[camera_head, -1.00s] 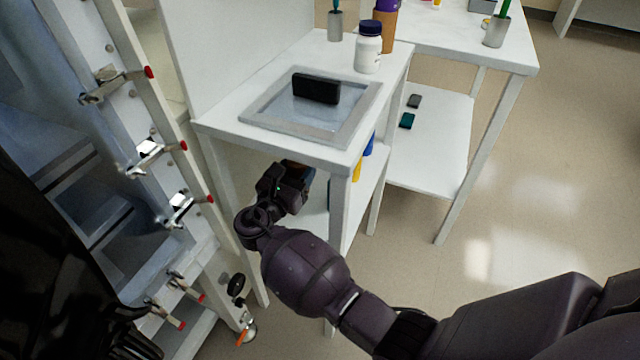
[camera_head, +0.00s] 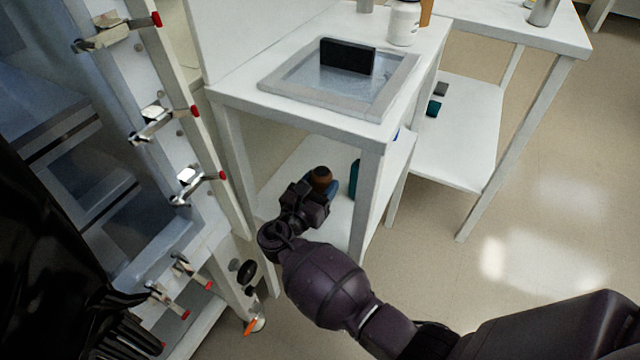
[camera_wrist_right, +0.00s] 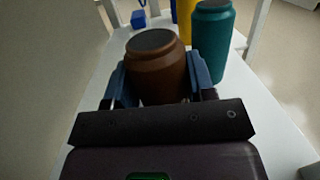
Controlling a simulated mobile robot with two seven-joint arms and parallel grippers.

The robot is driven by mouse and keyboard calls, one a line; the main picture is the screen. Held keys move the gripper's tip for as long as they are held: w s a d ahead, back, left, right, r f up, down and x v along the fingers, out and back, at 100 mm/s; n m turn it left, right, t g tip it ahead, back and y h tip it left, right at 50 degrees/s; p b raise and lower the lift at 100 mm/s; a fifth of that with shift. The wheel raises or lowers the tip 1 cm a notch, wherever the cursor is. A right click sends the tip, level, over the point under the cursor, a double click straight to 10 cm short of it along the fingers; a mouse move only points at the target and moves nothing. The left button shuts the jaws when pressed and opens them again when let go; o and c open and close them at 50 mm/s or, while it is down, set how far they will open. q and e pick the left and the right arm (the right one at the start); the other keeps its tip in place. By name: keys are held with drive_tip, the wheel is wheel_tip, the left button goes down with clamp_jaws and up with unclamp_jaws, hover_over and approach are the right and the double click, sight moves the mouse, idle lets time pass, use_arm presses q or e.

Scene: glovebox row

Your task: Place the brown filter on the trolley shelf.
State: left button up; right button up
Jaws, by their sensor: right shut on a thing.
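The brown filter (camera_wrist_right: 156,68) is a short round canister with a dark grey top. In the right wrist view it stands upright between the two blue fingers of my right gripper (camera_wrist_right: 160,80), which is shut on it. In the head view my right gripper (camera_head: 322,188) reaches under the table top, with the brown filter (camera_head: 320,176) at its tip, over the lower trolley shelf (camera_head: 290,168). I cannot tell whether the filter touches the shelf.
A teal canister (camera_wrist_right: 213,40) stands close to the right of the filter, with a yellow one (camera_wrist_right: 185,20) and a blue item (camera_wrist_right: 138,19) behind. A trolley leg (camera_head: 368,200) stands right of my gripper. A tray with a black block (camera_head: 347,56) is on top.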

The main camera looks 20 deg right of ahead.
drive_tip(key=shift+f, duration=0.1)
drive_tip(key=o, duration=1)
drive_tip(key=shift+s+a, duration=0.15)
drive_tip(key=shift+a, duration=0.15)
use_arm(q)
drive_tip(key=shift+s+d+f+g+p, duration=0.15)
drive_tip(key=shift+d+g+p, duration=0.15)
drive_tip(key=shift+g+p, duration=0.6)
use_arm(e)
drive_tip(key=v, duration=1.1)
drive_tip(key=shift+s+a, duration=0.1)
drive_tip(key=shift+s, duration=0.1)
use_arm(q)
drive_tip(key=shift+t, duration=0.3)
drive_tip(key=shift+w+a+r, duration=0.15)
drive_tip(key=shift+w+r, duration=0.05)
drive_tip(key=shift+r, duration=0.05)
